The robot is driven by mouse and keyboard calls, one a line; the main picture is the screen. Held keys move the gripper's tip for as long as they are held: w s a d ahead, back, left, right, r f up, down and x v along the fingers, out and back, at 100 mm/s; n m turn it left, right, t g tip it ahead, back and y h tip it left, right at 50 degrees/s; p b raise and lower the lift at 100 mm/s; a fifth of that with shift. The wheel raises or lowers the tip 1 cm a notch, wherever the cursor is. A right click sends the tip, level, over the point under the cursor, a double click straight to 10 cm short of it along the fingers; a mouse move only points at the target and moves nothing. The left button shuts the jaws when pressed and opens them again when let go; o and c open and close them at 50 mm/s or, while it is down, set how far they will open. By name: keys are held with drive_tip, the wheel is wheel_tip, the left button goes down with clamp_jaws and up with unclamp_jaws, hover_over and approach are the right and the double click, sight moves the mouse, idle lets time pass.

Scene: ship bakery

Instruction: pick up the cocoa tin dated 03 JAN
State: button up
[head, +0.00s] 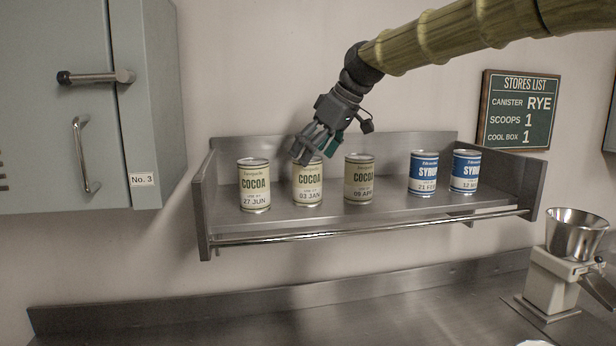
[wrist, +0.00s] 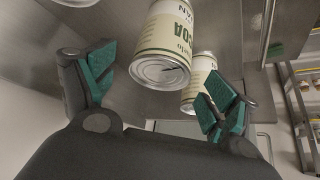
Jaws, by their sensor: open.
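The cocoa tin dated 03 JAN (head: 308,190) stands upright on the wall shelf, cream with a green band and silver rim. It is second from the left. My gripper (head: 318,148) is above it, fingers angled down and overlapping its top in the head view, hiding part of its rim. In the wrist view a cocoa tin (wrist: 168,42), apparently the same one, lies beyond the gap between the open green-padded fingers of my gripper (wrist: 160,78). Nothing is held. Whether a finger touches the tin I cannot tell.
Cocoa tins dated 27 JUN (head: 254,187) and 09 APR (head: 359,182) stand close on either side. Two blue syrup tins (head: 423,174) (head: 465,173) are farther right. A rail (head: 370,231) runs along the shelf front. A grey cabinet (head: 150,110) is at left.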

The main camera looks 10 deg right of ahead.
sight(301, 174)
drive_tip(key=shift+w+x, duration=0.2)
drive_tip(key=shift+x, duration=1)
drive_tip(key=shift+s+a+f+p, duration=0.1)
drive_tip(key=shift+a+f+p, duration=0.2)
drive_tip(key=shift+p, duration=0.55)
drive_tip(key=p+x, duration=0.1)
drive_tip(key=x, duration=0.3)
drive_tip(key=shift+d+f, duration=0.1)
drive_tip(key=shift+d, duration=0.05)
drive_tip(key=c, duration=1.2)
